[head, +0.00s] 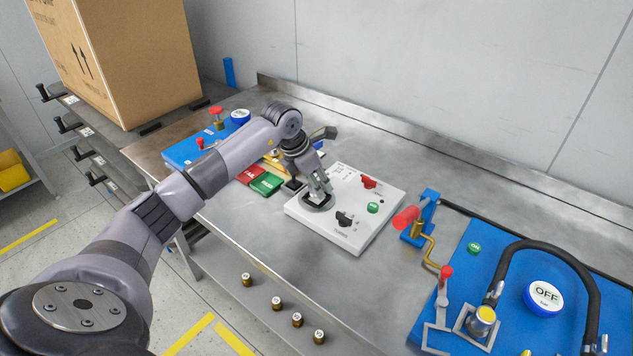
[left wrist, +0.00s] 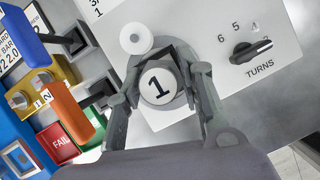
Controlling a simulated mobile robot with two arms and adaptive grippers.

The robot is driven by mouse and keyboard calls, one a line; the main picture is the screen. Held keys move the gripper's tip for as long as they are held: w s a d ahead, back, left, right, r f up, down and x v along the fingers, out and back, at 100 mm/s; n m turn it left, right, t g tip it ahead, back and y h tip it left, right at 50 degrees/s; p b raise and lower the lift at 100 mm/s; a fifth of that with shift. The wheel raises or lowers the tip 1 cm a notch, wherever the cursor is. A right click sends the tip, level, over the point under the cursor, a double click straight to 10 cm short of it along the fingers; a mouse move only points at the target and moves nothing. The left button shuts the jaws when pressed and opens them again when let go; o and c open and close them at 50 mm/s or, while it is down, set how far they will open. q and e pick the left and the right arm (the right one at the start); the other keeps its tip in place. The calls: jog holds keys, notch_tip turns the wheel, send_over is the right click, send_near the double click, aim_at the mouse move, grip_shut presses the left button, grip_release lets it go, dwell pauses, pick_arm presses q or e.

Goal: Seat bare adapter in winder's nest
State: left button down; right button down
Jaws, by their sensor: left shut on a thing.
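The winder is a white box (head: 365,210) on the steel bench, with a red knob, a green button and a black TURNS knob (left wrist: 250,50). Its dark round nest (head: 318,203) is at the box's left end. My left gripper (head: 318,188) points down over the nest. In the left wrist view its fingers (left wrist: 162,88) are shut on the adapter (left wrist: 159,86), whose round white top reads 1. The adapter's lower part is hidden, so I cannot tell whether it touches the nest. My right gripper is not in view.
Red and green trays (head: 266,183) lie left of the winder. A blue pump station (head: 480,290) with a black hose stands at right, another blue one (head: 185,150) at left. Several small brass adapters (head: 277,303) stand below the bench's front edge. A cardboard box (head: 140,60) stands behind left.

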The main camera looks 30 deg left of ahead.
pick_arm(q)
jog(key=shift+f+b, duration=0.75)
jog(key=shift+f, duration=0.1)
dwell(0.9)
jog(key=shift+s+d+f+b, duration=0.1)
jog(key=shift+s+f+b, duration=0.25)
jog(key=shift+f, duration=0.3)
dwell(0.6)
jog(key=c, duration=1.5)
grip_release()
jog(key=o, duration=0.5)
jog(key=shift+w+f, duration=0.1)
jog(key=shift+w, duration=0.1)
jog(key=o, duration=0.7)
jog(key=shift+w+r, duration=0.1)
jog(key=shift+r, duration=0.1)
jog(key=shift+r, duration=0.2)
